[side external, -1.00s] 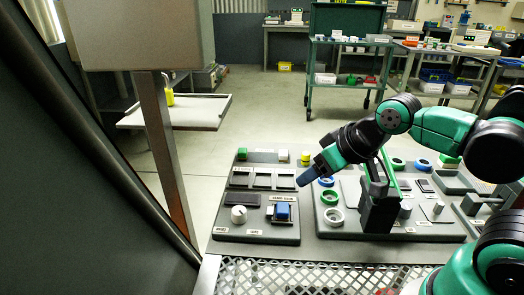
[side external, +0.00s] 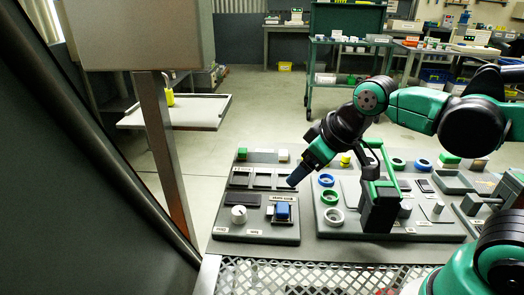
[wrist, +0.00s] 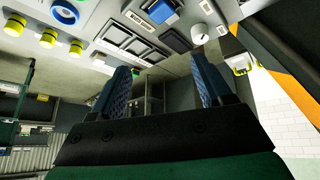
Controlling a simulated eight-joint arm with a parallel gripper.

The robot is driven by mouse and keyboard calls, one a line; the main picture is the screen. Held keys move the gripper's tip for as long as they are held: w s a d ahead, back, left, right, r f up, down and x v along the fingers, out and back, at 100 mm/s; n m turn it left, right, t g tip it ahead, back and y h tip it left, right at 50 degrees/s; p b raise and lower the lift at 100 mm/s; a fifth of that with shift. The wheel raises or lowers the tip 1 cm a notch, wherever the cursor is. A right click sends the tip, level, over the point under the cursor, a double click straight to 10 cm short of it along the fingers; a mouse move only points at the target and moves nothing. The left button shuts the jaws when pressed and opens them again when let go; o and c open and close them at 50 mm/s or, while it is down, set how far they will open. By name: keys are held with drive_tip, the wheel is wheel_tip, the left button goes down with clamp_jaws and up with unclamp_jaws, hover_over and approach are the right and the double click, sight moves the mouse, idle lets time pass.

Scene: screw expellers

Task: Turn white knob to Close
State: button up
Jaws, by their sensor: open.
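The white knob (side external: 239,213) is round and sits at the front left of the left grey panel. It also shows in the wrist view (wrist: 199,34), near the top, right of centre. Small labels lie in front of it; I cannot read them surely. My gripper (side external: 293,182) hangs above the right side of that panel, behind and to the right of the knob and apart from it. In the wrist view its two blue ridged fingers (wrist: 160,80) are spread, with nothing between them.
A blue block (side external: 282,211) sits right of the knob, and a dark plate (side external: 242,199) lies behind it. The right panel (side external: 345,240) carries coloured rings and a dark upright block (side external: 379,208). A slanted metal post (side external: 165,150) stands left of the panels.

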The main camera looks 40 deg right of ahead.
drive_tip(key=w+a+n+g, duration=0.3)
drive_tip(key=w+n, duration=0.2)
drive_tip(key=n, duration=0.1)
drive_tip(key=n+g, duration=0.2)
drive_tip(key=n, duration=0.4)
hover_over(240, 210)
wheel_tip(240, 210, down, 6)
drive_tip(key=shift+s+r, duration=0.15)
drive_tip(key=shift+a+f+g, duration=0.1)
drive_tip(key=shift+f+g, duration=0.2)
drive_tip(key=shift+f, duration=2.7)
clamp_jaws()
